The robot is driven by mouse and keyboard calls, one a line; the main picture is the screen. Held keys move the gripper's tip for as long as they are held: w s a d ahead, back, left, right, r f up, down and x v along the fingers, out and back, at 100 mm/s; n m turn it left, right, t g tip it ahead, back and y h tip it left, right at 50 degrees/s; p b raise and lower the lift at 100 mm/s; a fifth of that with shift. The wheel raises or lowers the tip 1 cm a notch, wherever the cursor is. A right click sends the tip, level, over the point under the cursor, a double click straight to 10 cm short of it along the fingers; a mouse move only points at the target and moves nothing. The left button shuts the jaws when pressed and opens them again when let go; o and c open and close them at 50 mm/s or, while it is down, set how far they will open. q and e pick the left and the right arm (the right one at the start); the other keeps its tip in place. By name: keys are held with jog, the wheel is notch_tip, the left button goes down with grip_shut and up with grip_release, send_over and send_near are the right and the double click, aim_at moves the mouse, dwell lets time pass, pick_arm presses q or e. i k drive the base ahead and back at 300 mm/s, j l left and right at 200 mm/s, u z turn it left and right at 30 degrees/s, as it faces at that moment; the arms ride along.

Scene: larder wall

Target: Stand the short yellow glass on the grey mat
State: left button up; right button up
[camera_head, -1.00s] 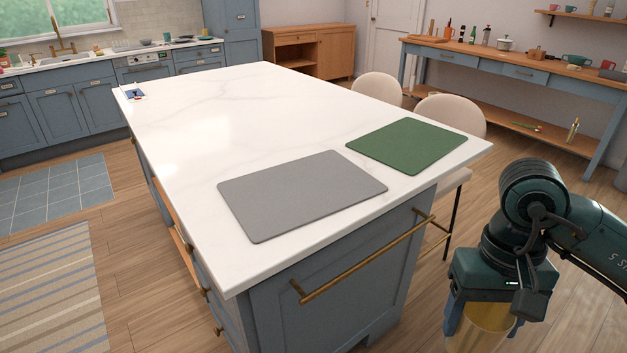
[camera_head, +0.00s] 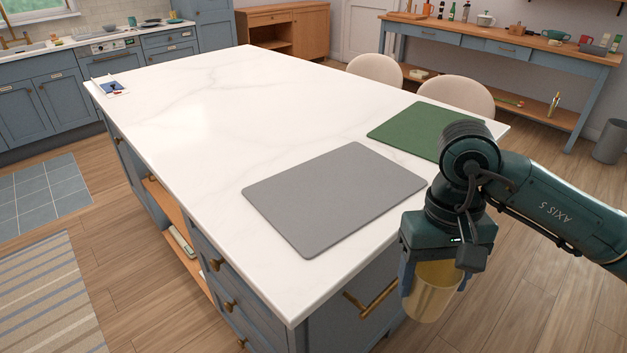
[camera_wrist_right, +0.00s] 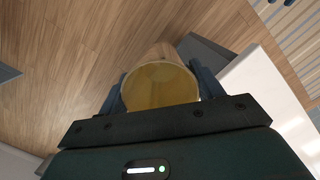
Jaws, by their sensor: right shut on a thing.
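The short yellow glass (camera_head: 433,290) is held in my right gripper (camera_head: 430,292), which is shut on it. The glass looks upright and hangs in front of the island's near right side, apart from the worktop. In the right wrist view the glass (camera_wrist_right: 160,86) shows its round rim between the two fingers (camera_wrist_right: 160,92). The grey mat (camera_head: 333,198) lies flat and bare on the white island top, to the left of and beyond the gripper. My left gripper is not in view.
A green mat (camera_head: 413,128) lies behind the grey one, partly hidden by my right arm. A brass rail (camera_head: 372,298) is on the island's near side, close to the glass. The white worktop (camera_head: 215,130) is mostly clear. Two pale stools (camera_head: 455,94) stand along the far right edge.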

aim_at(268, 191)
jog(key=i+j, duration=0.15)
jog(key=j, duration=0.2)
jog(key=i+j, duration=0.15)
jog(key=j, duration=0.2)
jog(key=i+j, duration=0.1)
jog(key=j, duration=0.25)
jog(key=i+j, duration=0.15)
jog(key=j, duration=0.25)
jog(key=i+j, duration=0.15)
jog(key=j, duration=0.2)
jog(key=i, duration=0.45)
